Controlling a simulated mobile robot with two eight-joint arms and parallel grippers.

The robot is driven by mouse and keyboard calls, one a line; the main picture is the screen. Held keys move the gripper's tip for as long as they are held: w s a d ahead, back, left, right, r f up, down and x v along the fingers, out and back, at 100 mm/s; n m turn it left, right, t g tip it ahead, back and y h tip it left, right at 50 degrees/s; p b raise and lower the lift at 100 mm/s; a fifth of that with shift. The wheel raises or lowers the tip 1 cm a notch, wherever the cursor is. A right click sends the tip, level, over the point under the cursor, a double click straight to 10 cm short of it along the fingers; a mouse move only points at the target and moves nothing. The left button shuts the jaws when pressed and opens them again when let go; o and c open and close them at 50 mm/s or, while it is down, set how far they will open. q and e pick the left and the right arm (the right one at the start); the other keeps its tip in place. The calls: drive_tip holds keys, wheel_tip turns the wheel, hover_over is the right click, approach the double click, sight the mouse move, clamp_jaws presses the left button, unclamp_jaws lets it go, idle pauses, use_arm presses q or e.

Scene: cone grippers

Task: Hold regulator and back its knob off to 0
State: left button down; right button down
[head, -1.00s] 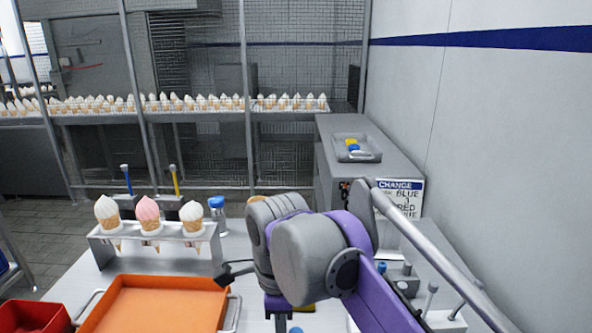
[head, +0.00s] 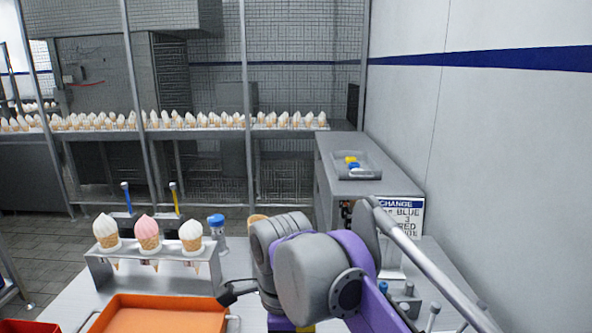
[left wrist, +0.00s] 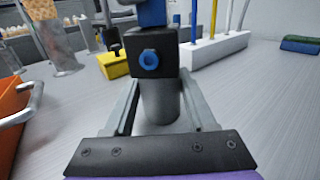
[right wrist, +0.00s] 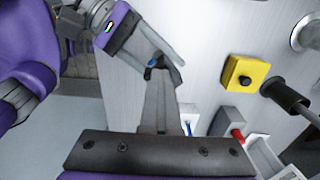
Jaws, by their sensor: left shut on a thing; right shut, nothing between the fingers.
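The regulator (left wrist: 147,52) is a black block with a blue hexagonal fitting on its near face, above a grey cylinder. My left gripper (left wrist: 160,98) is shut on the grey cylinder in the left wrist view. In the right wrist view the dark regulator with a bit of blue (right wrist: 154,64) shows small at the left gripper's tips. My right gripper (right wrist: 159,100) is shut and empty, its fingertips pointing at the regulator from close by; I cannot tell whether they touch. In the head view an arm of mine hides the regulator. The knob's setting cannot be read.
An orange tray (head: 160,318) and a cone rack (head: 150,268) stand at the left. A yellow block with a black button (right wrist: 243,78) and a black-handled tool (right wrist: 288,98) lie near my right gripper. A sign (head: 402,215) stands at the right.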

drive_tip(key=shift+w, duration=0.65)
drive_tip(key=shift+w+d, duration=0.1)
wheel_tip(320, 180, up, 6)
drive_tip(key=shift+a, duration=0.45)
drive_tip(key=shift+w, duration=0.1)
use_arm(q)
drive_tip(key=shift+c, duration=0.7)
unclamp_jaws()
